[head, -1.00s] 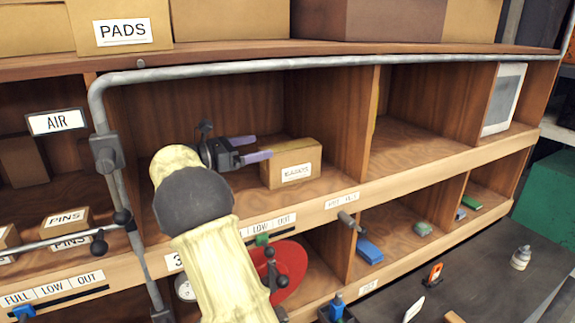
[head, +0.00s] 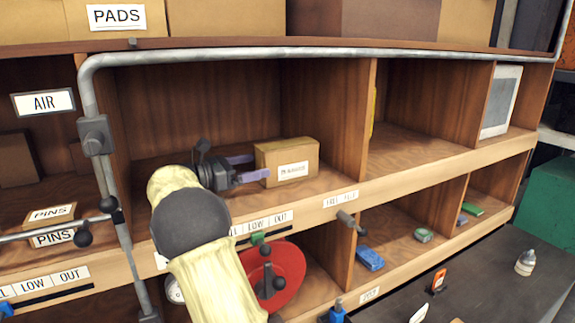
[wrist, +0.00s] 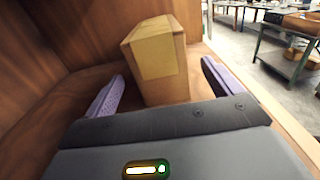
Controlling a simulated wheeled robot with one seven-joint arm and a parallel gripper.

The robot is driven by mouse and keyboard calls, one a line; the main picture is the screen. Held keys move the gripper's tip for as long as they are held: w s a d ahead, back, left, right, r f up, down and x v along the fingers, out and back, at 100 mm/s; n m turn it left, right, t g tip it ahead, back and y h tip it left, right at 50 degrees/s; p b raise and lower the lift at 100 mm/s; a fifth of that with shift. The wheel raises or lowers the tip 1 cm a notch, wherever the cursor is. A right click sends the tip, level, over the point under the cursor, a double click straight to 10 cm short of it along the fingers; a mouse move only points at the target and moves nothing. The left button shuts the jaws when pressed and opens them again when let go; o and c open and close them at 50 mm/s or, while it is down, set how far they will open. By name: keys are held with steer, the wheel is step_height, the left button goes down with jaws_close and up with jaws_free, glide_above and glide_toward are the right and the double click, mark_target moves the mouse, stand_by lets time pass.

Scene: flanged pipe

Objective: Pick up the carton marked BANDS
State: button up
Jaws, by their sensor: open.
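A brown carton (head: 287,163) with a white label stands on the floor of the upper middle compartment, near its right wall. The label's print is too small to read surely. My gripper (head: 259,167) is inside the compartment, at the carton's left end, with its two purple fingers pointing right. In the wrist view the carton (wrist: 157,58) stands upright ahead, in the space between the open fingers, with a gap showing on each side. The gripper is not closed on it. My arm hides part of the compartment's front edge.
A grey pipe (head: 300,55) runs across the compartment's top and down its left side. A shelf lip (head: 300,208) runs along the front. A partition (head: 365,110) stands right of the carton. PINS cartons (head: 52,225) sit left. The compartment right of the partition has open floor.

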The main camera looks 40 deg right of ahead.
mark_target(277, 162)
steer(key=shift+p+x, duration=0.5)
steer(key=shift+x, duration=0.3)
steer(key=shift+s+d, duration=0.1)
steer(key=shift+d, duration=0.35)
steer(key=shift+a, duration=0.1)
steer(key=shift+d+p, duration=0.3)
steer(key=shift+p, duration=0.1)
steer(key=p+x, duration=0.3)
steer(key=x, duration=0.1)
steer(key=shift+s+d, duration=0.1)
steer(key=shift+s, duration=0.05)
steer(key=shift+d+f, duration=0.2)
steer(key=shift+d, duration=0.05)
